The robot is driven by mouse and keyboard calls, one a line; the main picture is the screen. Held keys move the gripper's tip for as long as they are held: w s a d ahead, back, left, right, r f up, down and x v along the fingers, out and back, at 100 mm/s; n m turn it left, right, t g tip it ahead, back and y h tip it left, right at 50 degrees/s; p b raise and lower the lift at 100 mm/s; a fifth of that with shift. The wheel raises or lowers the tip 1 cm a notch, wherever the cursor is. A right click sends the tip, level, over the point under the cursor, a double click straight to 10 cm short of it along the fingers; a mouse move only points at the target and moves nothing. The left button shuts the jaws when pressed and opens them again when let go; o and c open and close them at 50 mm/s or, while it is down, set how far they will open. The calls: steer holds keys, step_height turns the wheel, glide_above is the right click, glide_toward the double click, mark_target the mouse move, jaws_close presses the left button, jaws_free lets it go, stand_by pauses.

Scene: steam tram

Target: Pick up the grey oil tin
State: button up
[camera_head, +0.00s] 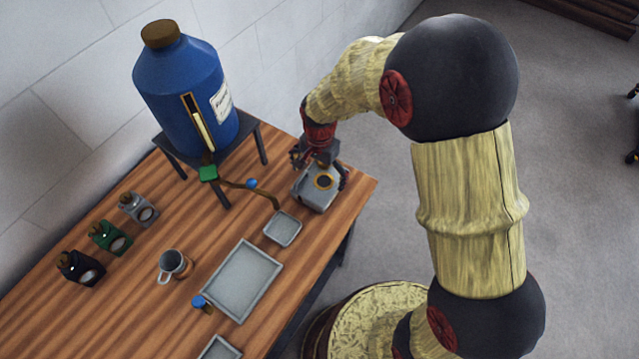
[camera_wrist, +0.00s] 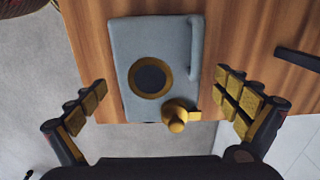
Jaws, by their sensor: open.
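The grey oil tin (camera_head: 138,208) is small, with a brown cap and a round grey mark on its front. It stands at the left end of the table, beyond a green tin and a black tin in the same row. My gripper (camera_head: 320,168) is far to its right, over a grey box with a brass-ringed round opening. In the wrist view, my gripper (camera_wrist: 166,104) is open and empty, its fingers spread to either side of this box (camera_wrist: 130,50). The grey oil tin does not show in the wrist view.
The green tin (camera_head: 110,238) and black tin (camera_head: 80,268) stand close to the grey one. A large blue container (camera_head: 180,85) sits on a dark stand (camera_head: 180,156). A metal mug (camera_head: 172,264), a grey tray (camera_head: 243,280) and a small tray (camera_head: 283,229) occupy the tabletop.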

mark_target(320, 181)
step_height(320, 181, down, 3)
steer(key=shift+f+b, duration=0.2)
steer(key=shift+b, duration=0.1)
steer(key=shift+r, duration=0.1)
steer(key=c, duration=0.3)
steer(key=c, duration=1)
